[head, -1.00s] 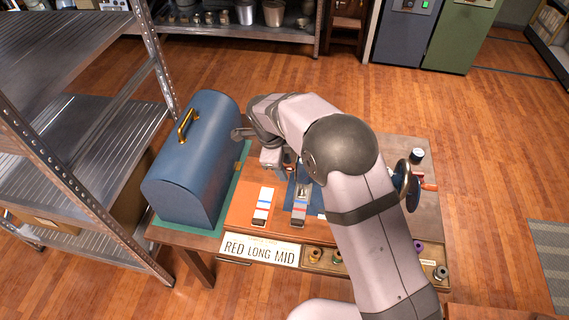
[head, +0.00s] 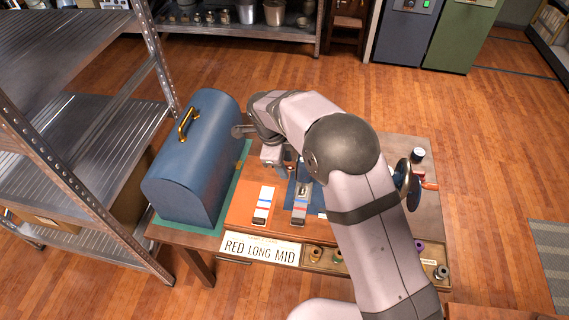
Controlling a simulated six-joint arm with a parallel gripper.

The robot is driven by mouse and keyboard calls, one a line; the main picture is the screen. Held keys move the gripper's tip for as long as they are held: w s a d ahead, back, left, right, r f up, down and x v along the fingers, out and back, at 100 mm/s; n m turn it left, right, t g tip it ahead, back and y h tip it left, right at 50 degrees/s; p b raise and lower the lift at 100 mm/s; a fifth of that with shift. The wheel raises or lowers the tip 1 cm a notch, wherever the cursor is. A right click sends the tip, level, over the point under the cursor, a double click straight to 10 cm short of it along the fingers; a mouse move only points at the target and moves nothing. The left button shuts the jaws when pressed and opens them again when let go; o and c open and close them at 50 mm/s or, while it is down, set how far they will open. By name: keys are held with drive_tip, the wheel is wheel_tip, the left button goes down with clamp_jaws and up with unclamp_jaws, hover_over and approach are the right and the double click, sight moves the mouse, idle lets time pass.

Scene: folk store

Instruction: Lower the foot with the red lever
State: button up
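A small red-orange piece (head: 430,186) shows at the right end of the table, beside a dark wheel with a gold rim (head: 402,173); I cannot tell whether it is the red lever. My arm covers most of what stands mid-table, and no foot can be made out for sure. My gripper (head: 272,157) hangs below the wrist, over the back of the orange board, right of the blue case. Its fingertips are too small and hidden to tell open from shut. Nothing can be seen held in it.
A blue domed case (head: 193,160) with a brass handle stands on the table's left. A sign (head: 259,249) reads RED LONG MID. A front drawer holds spools (head: 316,254). Metal shelves (head: 90,130) stand left.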

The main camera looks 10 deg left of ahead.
drive_tip(key=p+v, duration=0.4)
drive_tip(key=v, duration=0.4)
idle(0.7)
idle(0.8)
